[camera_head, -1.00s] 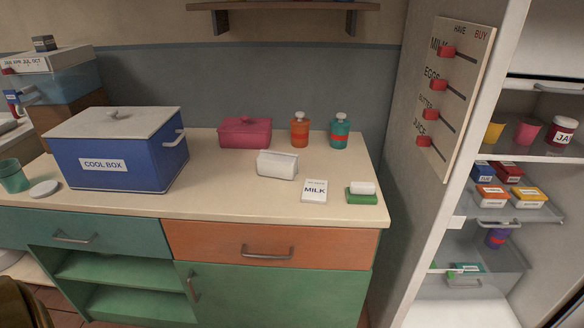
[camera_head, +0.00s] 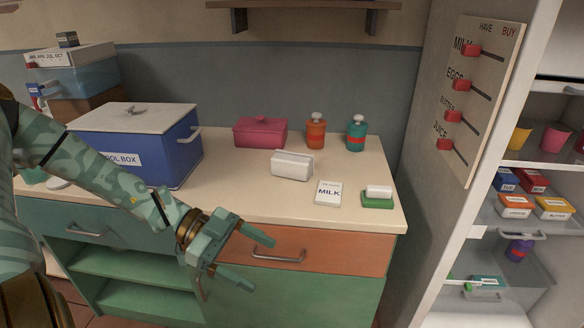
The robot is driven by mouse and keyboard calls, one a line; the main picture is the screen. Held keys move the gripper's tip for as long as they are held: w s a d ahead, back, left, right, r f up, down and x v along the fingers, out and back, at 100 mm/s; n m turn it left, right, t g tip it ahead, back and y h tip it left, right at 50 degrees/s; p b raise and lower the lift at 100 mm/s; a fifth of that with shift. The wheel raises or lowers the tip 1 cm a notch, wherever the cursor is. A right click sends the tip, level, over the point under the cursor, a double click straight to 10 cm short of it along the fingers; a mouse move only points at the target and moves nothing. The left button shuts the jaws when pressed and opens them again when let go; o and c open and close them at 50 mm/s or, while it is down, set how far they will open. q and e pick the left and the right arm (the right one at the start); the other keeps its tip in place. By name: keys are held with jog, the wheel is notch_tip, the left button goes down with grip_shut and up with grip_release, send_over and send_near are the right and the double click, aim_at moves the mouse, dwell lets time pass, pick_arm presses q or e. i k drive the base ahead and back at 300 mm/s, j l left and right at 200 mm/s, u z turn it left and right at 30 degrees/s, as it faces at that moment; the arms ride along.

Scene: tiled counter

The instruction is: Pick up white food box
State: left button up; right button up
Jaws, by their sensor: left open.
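A white food box (camera_head: 292,166) with a ridged lid sits on the counter (camera_head: 240,202), about midway between the blue cool box and the milk card. My left gripper (camera_head: 264,264) is open and empty. It is in front of the orange drawer, lower in the picture than the white box and apart from it. My left arm crosses in front of the cool box and hides part of its label. My right gripper is not in view.
Around the white box stand a pink box (camera_head: 261,132), an orange bottle (camera_head: 316,132), a teal bottle (camera_head: 356,134), a milk card (camera_head: 328,194) and a green dish (camera_head: 378,202). The blue cool box (camera_head: 185,150) is at left. An open fridge (camera_head: 450,270) stands at right.

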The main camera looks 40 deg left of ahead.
aim_at(285, 163)
jog(key=i+j, duration=1.15)
jog(key=j, duration=0.3)
